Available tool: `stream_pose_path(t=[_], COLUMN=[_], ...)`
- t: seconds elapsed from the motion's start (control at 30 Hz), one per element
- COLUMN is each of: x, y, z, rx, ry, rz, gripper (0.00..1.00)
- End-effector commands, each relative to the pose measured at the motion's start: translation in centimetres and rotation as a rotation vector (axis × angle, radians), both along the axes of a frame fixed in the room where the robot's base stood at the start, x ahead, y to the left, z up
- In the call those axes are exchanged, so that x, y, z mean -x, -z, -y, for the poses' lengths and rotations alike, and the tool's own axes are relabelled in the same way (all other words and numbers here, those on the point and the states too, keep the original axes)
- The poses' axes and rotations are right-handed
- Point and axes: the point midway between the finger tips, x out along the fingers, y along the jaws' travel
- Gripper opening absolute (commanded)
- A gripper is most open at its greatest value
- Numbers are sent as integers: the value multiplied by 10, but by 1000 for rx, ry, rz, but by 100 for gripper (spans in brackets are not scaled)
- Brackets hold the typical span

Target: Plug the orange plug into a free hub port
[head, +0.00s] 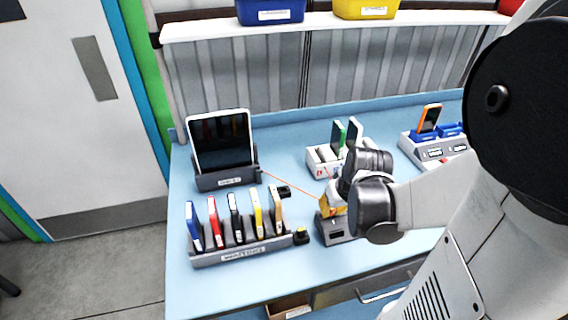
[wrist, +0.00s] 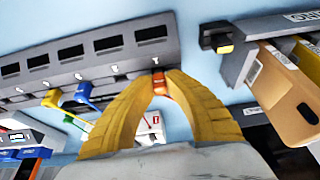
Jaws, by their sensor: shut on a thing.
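My gripper (wrist: 158,84) is shut on the orange plug (wrist: 159,88), whose small end shows between the yellow fingertips. The grey hub (wrist: 125,58) runs across the upper left of the wrist view, with several dark rectangles and small white marks. The plug is at the hub's edge, by its right end; I cannot tell whether it touches or enters a port. A yellow plug (wrist: 50,98) and a blue plug (wrist: 83,94) sit at the same edge farther left. In the head view my gripper (head: 329,203) is over the hub (head: 334,231), mostly hidden by my arm.
An orange cable (head: 291,183) runs from the tablet stand (head: 226,180) to my gripper. A rack (head: 240,251) of several phones stands front left, a black-and-yellow piece (head: 301,236) at its right end. A white holder (head: 318,165) stands behind my gripper.

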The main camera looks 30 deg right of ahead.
Motion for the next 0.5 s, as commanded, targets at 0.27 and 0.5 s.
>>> stream_pose_path(t=[0.27,0.5], x=[0,0], y=[4,7], z=[0,0], rx=[0,0], ry=[0,0], rz=[0,0], gripper=[0,0])
